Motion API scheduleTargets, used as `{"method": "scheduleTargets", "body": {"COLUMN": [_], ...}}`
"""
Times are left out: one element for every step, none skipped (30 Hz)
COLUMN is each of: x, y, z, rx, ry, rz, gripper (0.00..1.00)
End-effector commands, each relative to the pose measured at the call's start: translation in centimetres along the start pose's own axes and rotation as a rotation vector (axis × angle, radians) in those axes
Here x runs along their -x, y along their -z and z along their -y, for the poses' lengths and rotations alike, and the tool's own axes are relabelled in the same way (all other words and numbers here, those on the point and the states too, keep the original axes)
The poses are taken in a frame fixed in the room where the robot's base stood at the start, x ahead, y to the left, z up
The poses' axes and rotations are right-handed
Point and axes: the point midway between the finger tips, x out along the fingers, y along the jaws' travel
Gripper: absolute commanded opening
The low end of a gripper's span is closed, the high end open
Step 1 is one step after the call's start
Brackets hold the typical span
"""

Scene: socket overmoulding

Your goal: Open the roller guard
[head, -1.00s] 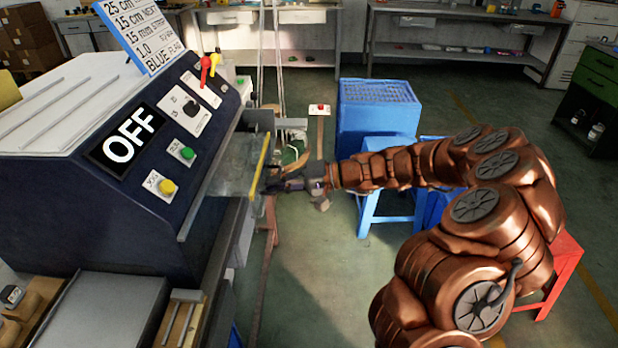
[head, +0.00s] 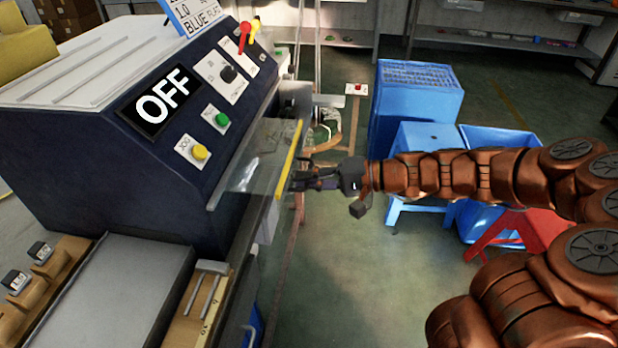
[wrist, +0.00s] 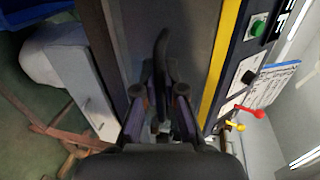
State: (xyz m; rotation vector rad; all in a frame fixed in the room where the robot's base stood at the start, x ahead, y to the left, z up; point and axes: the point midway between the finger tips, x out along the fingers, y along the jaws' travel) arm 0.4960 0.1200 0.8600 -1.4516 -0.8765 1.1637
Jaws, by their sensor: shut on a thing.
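The roller guard (head: 257,158) is a clear panel with a yellow edge strip (head: 289,160), standing out from the front of the dark blue machine. It also shows in the wrist view as a grey pane beside a yellow strip (wrist: 222,55). My gripper (head: 298,181) is at the yellow edge, on its right side. In the wrist view my gripper (wrist: 160,92) is shut on a dark curved handle (wrist: 162,48) at the guard. The exact contact between fingers and handle is partly hidden.
The control panel reads OFF (head: 163,100) and has a green button (head: 222,119), a yellow button (head: 199,152) and red and yellow levers (head: 244,36). Blue bins (head: 415,95) and a red stool (head: 520,232) stand right, near my arm. Floor in front is clear.

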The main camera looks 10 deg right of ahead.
Motion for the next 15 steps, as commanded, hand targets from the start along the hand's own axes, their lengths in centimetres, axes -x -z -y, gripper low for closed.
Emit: {"method": "scheduleTargets", "body": {"x": [-0.04, -0.02, -0.02, -0.02, -0.01, -0.01, -0.01, -0.01, 0.0, 0.0, 0.0, 0.0, 0.0, 0.01, 0.01], "y": [-0.07, -0.06, -0.05, -0.04, -0.03, -0.03, -0.02, -0.02, -0.01, -0.01, 0.0, 0.0, 0.0, 0.01, 0.01], "z": [-0.02, -0.02, -0.02, -0.02, -0.02, -0.02, -0.01, -0.01, -0.01, -0.01, -0.01, -0.01, -0.01, -0.01, -0.01], "rx": [0.0, 0.0, 0.0, 0.0, 0.0, 0.0, 0.0, 0.0, 0.0, 0.0, 0.0, 0.0, -0.001, 0.0, 0.0], "ry": [0.0, 0.0, 0.0, 0.0, 0.0, 0.0, 0.0, 0.0, 0.0, 0.0, 0.0, 0.0, 0.0, 0.0, 0.0], "rz": [0.002, 0.002, 0.001, 0.001, 0.001, 0.001, 0.0, 0.0, 0.0, 0.0, 0.0, 0.0, 0.0, 0.0, -0.001], "gripper": [0.0, 0.11, 0.15, 0.18, 0.21, 0.25, 0.28, 0.32, 0.35, 0.35, 0.35, 0.35, 0.35, 0.35, 0.35]}}
